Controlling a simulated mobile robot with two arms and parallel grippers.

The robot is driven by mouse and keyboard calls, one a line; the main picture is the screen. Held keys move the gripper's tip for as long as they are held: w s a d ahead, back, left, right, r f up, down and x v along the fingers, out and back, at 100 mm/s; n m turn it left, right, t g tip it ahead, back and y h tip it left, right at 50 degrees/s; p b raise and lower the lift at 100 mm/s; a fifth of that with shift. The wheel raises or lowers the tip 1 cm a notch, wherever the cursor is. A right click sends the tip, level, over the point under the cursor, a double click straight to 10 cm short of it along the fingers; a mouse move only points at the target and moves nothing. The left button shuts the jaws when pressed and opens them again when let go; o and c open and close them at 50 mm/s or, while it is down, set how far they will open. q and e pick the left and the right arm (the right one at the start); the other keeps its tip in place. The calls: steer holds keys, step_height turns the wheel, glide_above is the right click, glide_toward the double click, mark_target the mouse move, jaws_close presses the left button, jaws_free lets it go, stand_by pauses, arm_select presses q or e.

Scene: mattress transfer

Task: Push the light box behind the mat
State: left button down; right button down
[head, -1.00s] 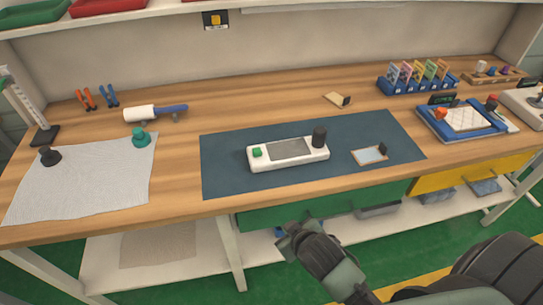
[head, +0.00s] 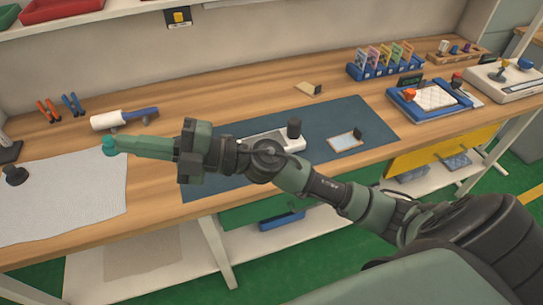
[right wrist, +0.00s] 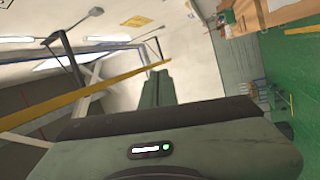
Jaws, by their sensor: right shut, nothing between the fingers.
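The light box, a white slab with a grey panel and a black knob (head: 293,143), lies on the dark blue mat (head: 358,113) in the head view. My right forearm and wrist cover its left part and much of the mat's left side. My right gripper (head: 122,146) points left, over the table left of the mat. Its fingers are together and empty, and the tips appear close to a teal knob (head: 108,146); I cannot tell if they touch. The right wrist view shows the closed green fingers (right wrist: 157,88) against the room. My left gripper is not in view.
A small framed plate (head: 345,141) lies on the mat's right side. A wooden block (head: 309,89) sits behind the mat on mostly clear tabletop. A blue tray (head: 430,99) stands at right, a white cloth (head: 70,195) at left, a white roller (head: 110,121) at back left.

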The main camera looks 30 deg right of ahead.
mark_target(264, 140)
step_height(264, 140, down, 7)
steer(key=s+n+g+h, duration=0.3)
steer(key=n+g, duration=0.4)
steer(key=g, duration=0.1)
steer(key=w+d+f+n+g+h, duration=0.1)
steer(key=d+f+g+h, duration=0.1)
steer(key=d+f+h, duration=0.5)
steer(key=w+d+f+m+h, duration=0.2)
steer(key=d+h, duration=0.7)
steer(key=d, duration=1.4)
steer(key=f+p, duration=0.1)
steer(key=f, duration=0.5)
steer(key=f+p, duration=0.1)
steer(key=f, duration=0.2)
steer(key=shift+s+a+f+p, duration=0.25)
steer(key=shift+f+p, duration=0.05)
steer(key=shift+f, duration=0.05)
steer(key=w, duration=0.2)
steer(key=w+p, duration=0.1)
steer(key=shift+w+d, duration=0.15)
steer(key=shift+d, duration=0.15)
steer(key=shift+w+d, duration=0.1)
steer(key=shift+w, duration=0.35)
